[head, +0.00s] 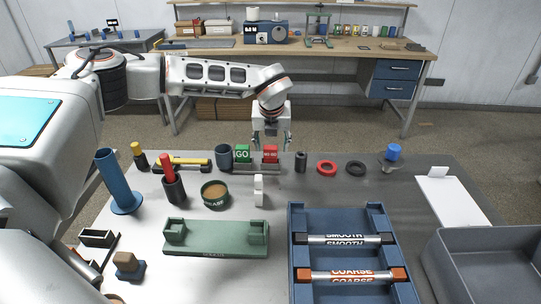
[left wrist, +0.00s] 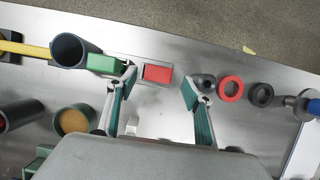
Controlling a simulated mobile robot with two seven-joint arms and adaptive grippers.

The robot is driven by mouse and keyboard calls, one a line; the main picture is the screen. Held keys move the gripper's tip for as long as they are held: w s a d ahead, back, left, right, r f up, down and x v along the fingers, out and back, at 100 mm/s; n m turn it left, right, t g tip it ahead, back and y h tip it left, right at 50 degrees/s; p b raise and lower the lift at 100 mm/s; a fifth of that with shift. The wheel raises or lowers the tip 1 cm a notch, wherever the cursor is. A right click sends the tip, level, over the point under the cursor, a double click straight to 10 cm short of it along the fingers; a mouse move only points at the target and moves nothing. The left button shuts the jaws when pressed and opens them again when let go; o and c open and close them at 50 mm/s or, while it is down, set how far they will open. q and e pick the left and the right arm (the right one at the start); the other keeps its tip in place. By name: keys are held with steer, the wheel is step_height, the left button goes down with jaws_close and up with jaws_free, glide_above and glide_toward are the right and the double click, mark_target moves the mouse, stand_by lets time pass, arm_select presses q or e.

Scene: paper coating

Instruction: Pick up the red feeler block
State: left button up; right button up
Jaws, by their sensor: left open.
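The red feeler block (head: 270,153), with white lettering, stands at the right end of a low grey holder (head: 262,167) near the back of the table. The green GO block (head: 242,154) stands beside it on the left. My left gripper (head: 271,143) is open and points down over the red block. In the left wrist view, the red block (left wrist: 157,73) shows between the two spread fingers (left wrist: 160,85), apart from both. The left finger is close to the green block (left wrist: 106,64). My right gripper is in neither view.
A dark blue cup (head: 223,157) stands left of the green block. A small dark cylinder (head: 301,162) and a red ring (head: 327,168) are to the right. A white piece (head: 259,190) stands just in front. A blue tray (head: 296,247) with two labelled rollers lies nearer.

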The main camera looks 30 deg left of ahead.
mark_target(270, 148)
arm_select(q)
steer(key=shift+a+x, duration=0.2)
steer(key=shift+x, duration=1.75)
steer(key=shift+s, duration=0.1)
steer(key=c, duration=1.2)
steer(key=shift+r, duration=0.15)
